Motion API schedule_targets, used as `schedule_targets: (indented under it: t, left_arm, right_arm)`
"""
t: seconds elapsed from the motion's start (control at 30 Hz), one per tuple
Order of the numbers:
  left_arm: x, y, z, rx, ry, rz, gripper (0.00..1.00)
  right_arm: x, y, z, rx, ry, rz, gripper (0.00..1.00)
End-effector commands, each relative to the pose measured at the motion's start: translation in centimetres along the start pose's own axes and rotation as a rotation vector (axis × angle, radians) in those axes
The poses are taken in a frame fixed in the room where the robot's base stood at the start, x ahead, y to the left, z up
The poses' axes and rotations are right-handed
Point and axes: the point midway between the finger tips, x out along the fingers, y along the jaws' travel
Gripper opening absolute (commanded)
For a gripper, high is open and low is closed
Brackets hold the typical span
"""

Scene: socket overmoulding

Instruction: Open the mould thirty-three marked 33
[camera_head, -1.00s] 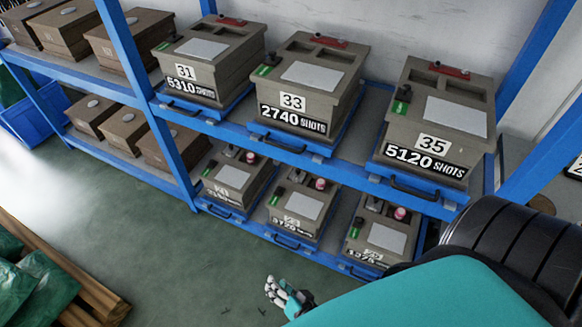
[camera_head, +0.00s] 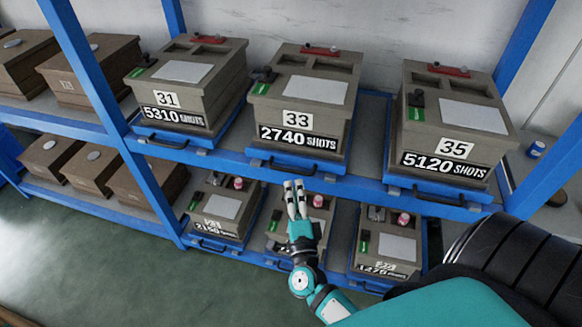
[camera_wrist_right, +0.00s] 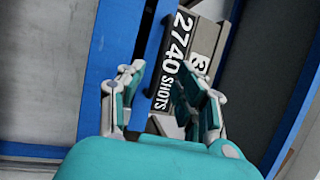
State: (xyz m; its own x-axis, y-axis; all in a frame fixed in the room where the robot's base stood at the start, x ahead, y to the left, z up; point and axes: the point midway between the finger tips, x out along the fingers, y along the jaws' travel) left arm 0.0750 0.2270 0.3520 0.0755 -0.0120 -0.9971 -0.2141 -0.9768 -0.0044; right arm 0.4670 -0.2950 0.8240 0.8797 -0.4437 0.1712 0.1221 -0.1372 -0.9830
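Mould 33 (camera_head: 322,116) is a grey-brown box in the middle of the upper shelf, marked 33 and 2740 SHOTS. It sits on a blue tray with a dark handle (camera_head: 283,167) at its front. On top are a red part (camera_head: 320,50) at the back and a dark fitting (camera_head: 263,76) with a green tag at the left. My right gripper (camera_head: 295,184) is just below and in front of that tray, fingers up and empty. In the right wrist view the fingers (camera_wrist_right: 165,76) are apart, with the mould's label (camera_wrist_right: 172,62) beyond them. My left gripper is out of view.
Mould 31 (camera_head: 190,97) stands to the left and mould 35 (camera_head: 455,126) to the right, with gaps between. Smaller moulds sit on the lower shelf behind my right gripper. A blue upright (camera_head: 88,75) stands further left. The floor (camera_head: 110,265) in front is clear.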

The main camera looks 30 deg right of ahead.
Motion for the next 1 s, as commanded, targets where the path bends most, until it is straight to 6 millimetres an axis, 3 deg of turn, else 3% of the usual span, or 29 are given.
schedule_targets:
  t: [0.1,0.33,0.77,1.0]
  left_arm:
    - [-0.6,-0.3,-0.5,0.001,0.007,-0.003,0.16]
    - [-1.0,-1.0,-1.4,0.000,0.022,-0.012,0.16]
    - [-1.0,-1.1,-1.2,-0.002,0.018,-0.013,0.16]
    - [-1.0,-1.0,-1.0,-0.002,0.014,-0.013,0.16]
  right_arm:
    - [2.7,-0.2,0.0,-0.002,0.000,-0.003,0.34]
    - [6.0,-0.1,0.0,-0.001,-0.001,-0.001,0.34]
    - [7.0,0.0,0.0,-0.002,-0.001,0.000,0.34]
    - [7.0,0.0,0.0,-0.002,-0.001,0.000,0.04]
